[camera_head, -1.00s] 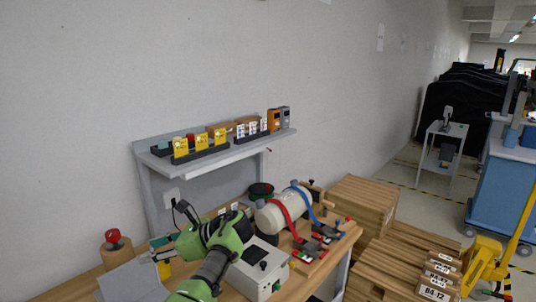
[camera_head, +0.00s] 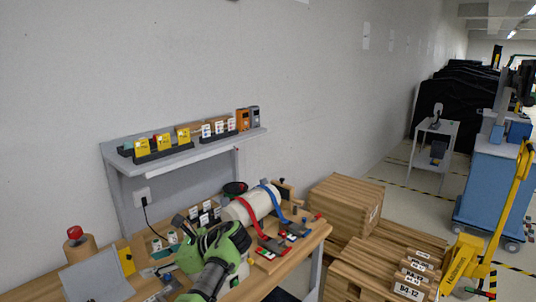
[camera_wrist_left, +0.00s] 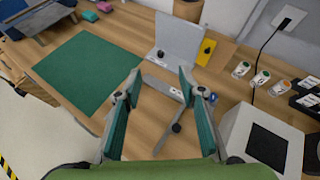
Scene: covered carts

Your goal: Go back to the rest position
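My left gripper (camera_head: 183,224) is above the wooden workbench (camera_head: 305,246), at the end of my green arm in the head view. In the left wrist view the gripper (camera_wrist_left: 160,78) has its two fingers spread apart. Nothing is between them but a view of the bench top, so it is open and empty. A grey tilted panel (camera_wrist_left: 180,40) and a green mat (camera_wrist_left: 88,72) lie beyond the fingers. My arm hides part of the bench in the head view. My right gripper is not in view.
A wall shelf (camera_head: 200,153) with yellow boxes stands behind the bench. A white tank (camera_head: 240,209) with red and blue straps is right of my arm. A white box (camera_wrist_left: 262,140) is close on the right in the wrist view. Wooden pallets (camera_head: 345,205) and a yellow pallet truck (camera_head: 462,262) stand right.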

